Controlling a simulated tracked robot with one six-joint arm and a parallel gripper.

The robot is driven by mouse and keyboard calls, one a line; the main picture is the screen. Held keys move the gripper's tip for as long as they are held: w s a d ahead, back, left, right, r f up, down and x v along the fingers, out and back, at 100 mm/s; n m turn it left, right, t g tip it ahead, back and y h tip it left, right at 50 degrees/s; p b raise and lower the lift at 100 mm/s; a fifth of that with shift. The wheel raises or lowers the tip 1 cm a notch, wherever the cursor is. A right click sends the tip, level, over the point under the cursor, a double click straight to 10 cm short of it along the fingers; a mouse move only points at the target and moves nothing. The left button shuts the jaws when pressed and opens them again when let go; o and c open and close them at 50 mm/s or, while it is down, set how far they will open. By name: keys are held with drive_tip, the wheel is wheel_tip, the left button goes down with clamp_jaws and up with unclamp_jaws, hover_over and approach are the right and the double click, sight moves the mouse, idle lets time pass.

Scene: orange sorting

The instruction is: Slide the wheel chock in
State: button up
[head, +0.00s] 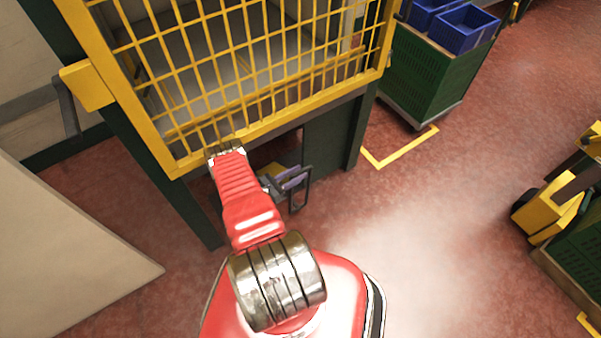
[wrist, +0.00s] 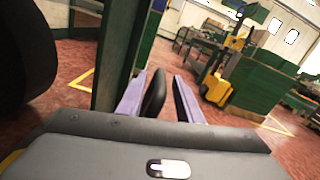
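I cannot make out a wheel chock in either view. My gripper (head: 295,185) is low in front of the yellow mesh cage (head: 215,75), below its bottom rail and beside a dark green post. In the wrist view, my gripper (wrist: 168,92) shows two purple fingers with black pads. They stand apart with a gap between them, and nothing is held. A large dark rounded shape (wrist: 25,50) fills the upper left of the wrist view, close by; I cannot tell what it is.
A green cart (head: 430,78) with blue crates (head: 465,28) stands at the back right, near yellow floor marking (head: 400,150). A yellow wheeled machine (head: 548,212) is at the far right and shows in the wrist view (wrist: 217,88). Red floor between is clear. A beige panel (head: 60,250) is at left.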

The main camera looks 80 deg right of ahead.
drive_tip(key=shift+x, duration=0.85)
clamp_jaws()
drive_tip(key=shift+s+a, duration=0.1)
